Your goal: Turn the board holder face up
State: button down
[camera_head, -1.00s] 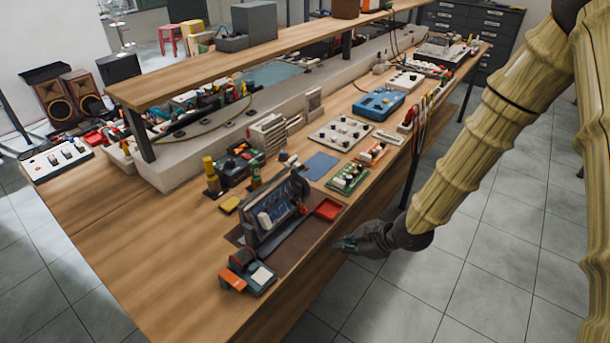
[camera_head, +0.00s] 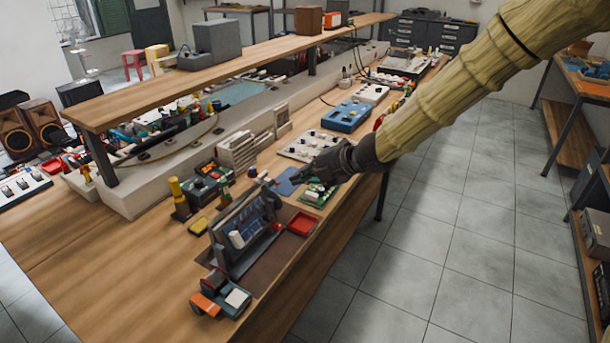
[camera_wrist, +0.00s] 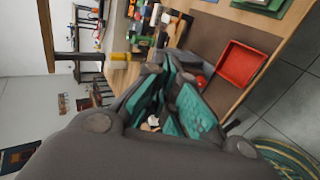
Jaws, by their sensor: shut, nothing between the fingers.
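The board holder (camera_head: 236,246) is a dark grey frame with a blue-grey board and pale parts in it. It stands tilted up on a brown mat (camera_head: 262,262) near the front edge of the bench in the head view. My gripper (camera_head: 309,180), dark with teal pads, is above the bench, to the upper right of the holder and apart from it. In the wrist view its fingers (camera_wrist: 165,103) are together and empty. They cover part of the scene behind, and I cannot make out the holder clearly there.
A red tray (camera_head: 301,224) sits right of the holder; it also shows in the wrist view (camera_wrist: 242,63). An orange-and-grey tool (camera_head: 220,299) lies in front. A green circuit board (camera_head: 318,196) is below my gripper. The bench's left front (camera_head: 110,260) is clear.

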aim_at(270, 186)
jog(key=p+x, duration=0.1)
jog(key=x, duration=0.9)
jog(key=shift+w+a+f, duration=0.1)
jog(key=shift+a+f, duration=0.05)
jog(key=shift+f, duration=0.1)
jog(key=shift+r+p, duration=0.25)
jog(key=shift+p, duration=0.65)
